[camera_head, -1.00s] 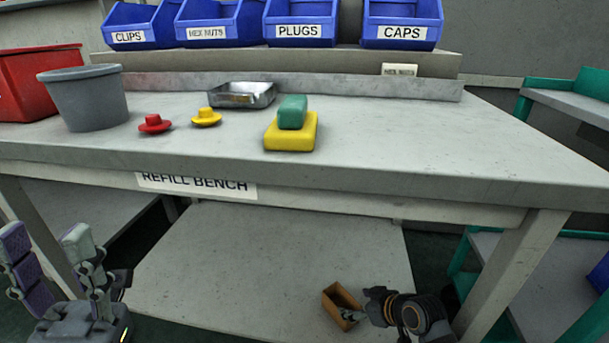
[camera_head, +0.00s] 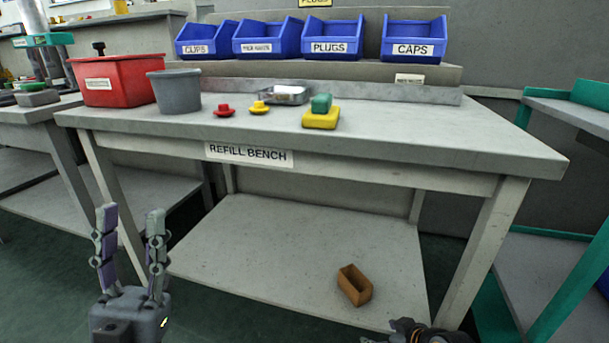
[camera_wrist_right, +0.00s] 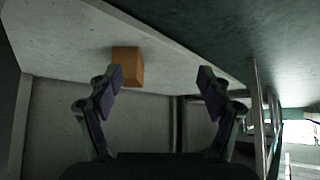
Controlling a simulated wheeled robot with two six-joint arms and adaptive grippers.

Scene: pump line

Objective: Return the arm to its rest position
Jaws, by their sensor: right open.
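My left gripper (camera_head: 132,225) is at the lower left of the head view, fingers pointing up and spread, with nothing between them. My right arm shows only partly at the bottom edge of the head view, below the bench's lower shelf front. In the right wrist view my right gripper (camera_wrist_right: 162,80) is open and empty. A small open orange-brown box (camera_head: 354,286) sits on the lower shelf; it also shows in the right wrist view (camera_wrist_right: 128,68), beyond the left finger and apart from the gripper.
The refill bench (camera_head: 430,150) carries a red bin (camera_head: 110,88), a grey bucket (camera_head: 176,92), red and yellow knobs, a metal tray (camera_head: 285,99) and a yellow-green block (camera_head: 320,119). Blue bins stand behind. The lower shelf (camera_head: 260,255) is otherwise bare. A teal-framed rack (camera_head: 560,180) stands right.

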